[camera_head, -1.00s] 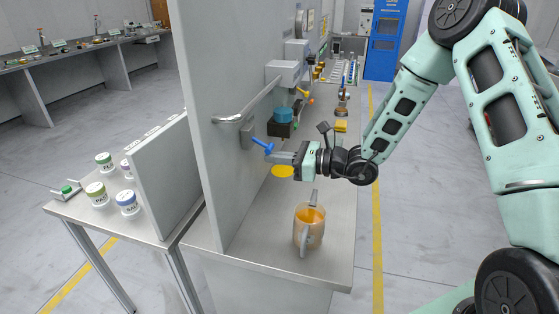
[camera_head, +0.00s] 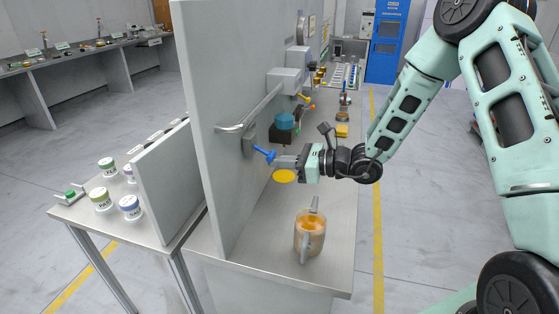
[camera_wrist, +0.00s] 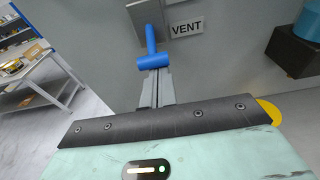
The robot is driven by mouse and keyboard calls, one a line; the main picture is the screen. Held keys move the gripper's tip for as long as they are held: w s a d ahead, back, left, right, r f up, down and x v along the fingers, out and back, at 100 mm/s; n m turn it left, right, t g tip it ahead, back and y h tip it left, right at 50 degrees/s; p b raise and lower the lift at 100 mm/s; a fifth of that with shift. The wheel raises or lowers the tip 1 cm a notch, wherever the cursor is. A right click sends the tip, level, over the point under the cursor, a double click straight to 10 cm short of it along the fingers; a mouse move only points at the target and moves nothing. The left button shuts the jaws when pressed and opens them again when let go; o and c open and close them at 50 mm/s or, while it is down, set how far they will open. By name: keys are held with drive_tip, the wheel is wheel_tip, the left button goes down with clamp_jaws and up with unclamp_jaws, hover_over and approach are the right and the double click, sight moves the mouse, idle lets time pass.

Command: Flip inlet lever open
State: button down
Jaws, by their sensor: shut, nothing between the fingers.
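A blue T-handled lever (camera_head: 264,153) sticks out from a grey mount on the upright panel, angled down to the right. In the wrist view the blue lever (camera_wrist: 152,55) is next to a VENT label (camera_wrist: 186,27). My gripper (camera_head: 278,162) is shut and empty, with its fingertips right at the lever's handle end. In the wrist view my fingers (camera_wrist: 156,86) end just below the crossbar; I cannot tell whether they touch it. A yellow-orange lever (camera_head: 304,97) is farther back on the panel; no INLET label is readable.
A glass jug (camera_head: 309,236) of orange liquid stands on the bench (camera_head: 252,249) in front. A blue-topped dark block (camera_head: 284,130) is on the panel behind the lever. A grey rail (camera_head: 255,109) runs above the lever. A yellow disc (camera_head: 284,176) lies beneath my gripper.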

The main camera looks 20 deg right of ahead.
sight(272, 153)
drive_tip(key=shift+r+h+p, duration=0.3)
drive_tip(key=shift+p, duration=0.1)
drive_tip(key=r+g+h+p, duration=0.1)
drive_tip(key=p, duration=0.1)
drive_tip(key=r+h+p, duration=0.1)
drive_tip(key=r+g+p, duration=0.1)
drive_tip(key=p, duration=0.1)
drive_tip(key=shift+s+d+r+g+h+p, duration=0.2)
drive_tip(key=shift+s+d+g+h+p, duration=0.1)
drive_tip(key=shift+h+p, duration=0.1)
wheel_tip(272, 153, up, 2)
drive_tip(key=g+h+p, duration=0.1)
drive_tip(key=p, duration=0.2)
drive_tip(key=g+h+p, duration=0.1)
drive_tip(key=h+p, duration=0.1)
drive_tip(key=p, duration=0.1)
drive_tip(key=shift+w+r+g+h, duration=0.1)
drive_tip(key=shift+r+g+h, duration=0.1)
drive_tip(key=shift+g+h, duration=0.1)
drive_tip(key=shift+r+p, duration=0.15)
drive_tip(key=shift+p, duration=0.4)
drive_tip(key=shift+w+a+r, duration=0.1)
drive_tip(key=shift+a+r, duration=0.05)
drive_tip(key=shift+a, duration=0.05)
